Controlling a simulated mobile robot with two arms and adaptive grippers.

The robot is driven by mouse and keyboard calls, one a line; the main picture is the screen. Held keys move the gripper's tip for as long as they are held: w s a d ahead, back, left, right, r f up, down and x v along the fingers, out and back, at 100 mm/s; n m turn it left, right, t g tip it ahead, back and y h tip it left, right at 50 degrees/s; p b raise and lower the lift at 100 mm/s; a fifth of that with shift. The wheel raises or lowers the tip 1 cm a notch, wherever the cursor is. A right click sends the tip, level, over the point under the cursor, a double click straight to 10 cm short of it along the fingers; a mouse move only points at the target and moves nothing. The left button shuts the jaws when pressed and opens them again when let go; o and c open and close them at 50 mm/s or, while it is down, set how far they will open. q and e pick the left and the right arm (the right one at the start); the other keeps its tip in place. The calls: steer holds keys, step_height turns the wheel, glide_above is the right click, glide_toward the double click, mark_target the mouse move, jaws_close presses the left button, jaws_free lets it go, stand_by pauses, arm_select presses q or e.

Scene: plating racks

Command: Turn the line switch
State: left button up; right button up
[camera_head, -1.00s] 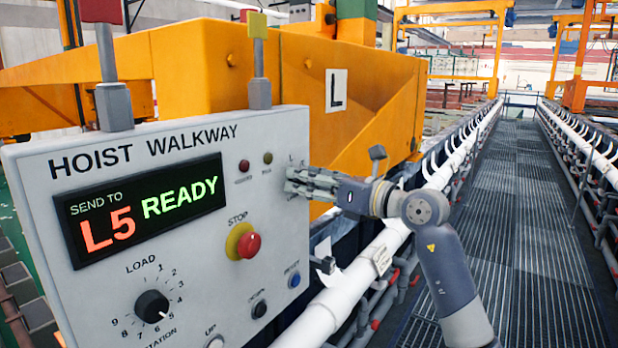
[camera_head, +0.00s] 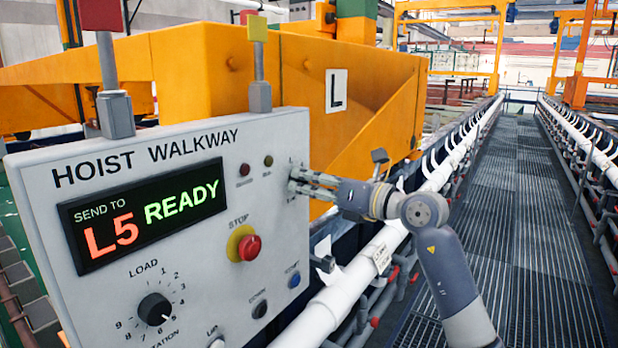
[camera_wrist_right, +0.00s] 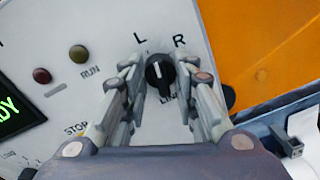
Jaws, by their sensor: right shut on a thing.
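The line switch (camera_wrist_right: 157,75) is a black knob with a white pointer line on the grey control panel (camera_head: 190,290), between the letters L and R and above the partly covered word LINE. Its pointer aims up, leaning slightly toward L. My right gripper (camera_head: 294,182) is at the panel's right edge and hides the knob in the head view. In the right wrist view, the right gripper's fingers (camera_wrist_right: 160,85) stand on both sides of the knob, shut on it. My left gripper is not in view.
The panel also bears a lit display (camera_head: 145,212) reading "SEND TO L5 READY", a red stop button (camera_head: 249,247) below left of my gripper, and a load dial (camera_head: 154,309). A yellow hoist frame (camera_head: 375,100) stands behind. A grated walkway (camera_head: 520,210) is clear at right.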

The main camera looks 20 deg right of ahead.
steer(key=shift+r+m+g+p, duration=0.1)
steer(key=shift+m+g+p, duration=0.3)
steer(key=shift+m+p, duration=5.05)
steer(key=shift+n+p, duration=0.45)
steer(key=shift+p, duration=0.05)
steer(key=o, duration=1.1)
steer(key=v, duration=1.2)
